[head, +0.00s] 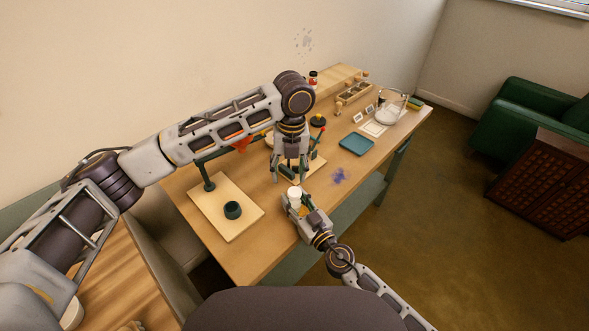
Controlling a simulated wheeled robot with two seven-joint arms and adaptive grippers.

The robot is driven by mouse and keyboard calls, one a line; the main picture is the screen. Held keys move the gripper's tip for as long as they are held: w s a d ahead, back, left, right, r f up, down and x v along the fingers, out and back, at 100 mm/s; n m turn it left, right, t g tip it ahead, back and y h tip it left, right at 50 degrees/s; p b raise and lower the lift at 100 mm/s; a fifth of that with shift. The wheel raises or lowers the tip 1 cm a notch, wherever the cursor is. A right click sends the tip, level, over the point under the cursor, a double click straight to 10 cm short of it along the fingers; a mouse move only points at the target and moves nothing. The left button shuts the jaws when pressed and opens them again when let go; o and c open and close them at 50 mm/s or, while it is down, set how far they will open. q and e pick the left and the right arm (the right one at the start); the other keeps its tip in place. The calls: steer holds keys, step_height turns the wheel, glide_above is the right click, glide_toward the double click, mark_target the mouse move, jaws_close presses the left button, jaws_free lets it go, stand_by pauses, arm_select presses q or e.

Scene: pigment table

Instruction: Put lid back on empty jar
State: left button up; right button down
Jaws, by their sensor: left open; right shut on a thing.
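My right gripper (298,206) is shut on a small white jar (295,193) near the middle of the table's front side. Whether the jar is empty is too small to tell. My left gripper (289,176) points down with its fingers apart, just behind and above the jar in this view. I see nothing between its fingers. I cannot make out a separate lid; it may be hidden by the grippers or too small to tell.
A teal tray (356,145) lies to the right, behind a purple powder patch (340,176). A wooden rack (353,92) and a glass vessel (388,114) stand farther back.

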arm_select(q)
steer(key=n, duration=0.4)
steer(key=shift+s+d+r+n, duration=0.1)
steer(key=shift+d+n, duration=0.05)
steer(key=shift+n, duration=0.25)
steer(key=n, duration=0.5)
steer(key=shift+s+d+r, duration=0.1)
steer(key=shift+d, duration=0.05)
steer(key=n, duration=0.5)
steer(key=shift+d+n+h, duration=0.15)
steer(key=shift+n+h, duration=0.15)
steer(key=shift+n, duration=0.1)
steer(key=n, duration=0.4)
steer(key=shift+s+d+r+n, duration=0.1)
steer(key=shift+n, duration=0.2)
steer(key=n, duration=0.4)
steer(key=shift+d+n, duration=0.1)
steer(key=shift+n, duration=0.2)
steer(key=n, duration=0.4)
steer(key=shift+n, duration=0.4)
steer(key=n, duration=0.4)
steer(key=shift+d+n, duration=0.1)
steer(key=shift+n, duration=0.2)
steer(key=n, duration=0.5)
steer(key=shift+n, duration=0.3)
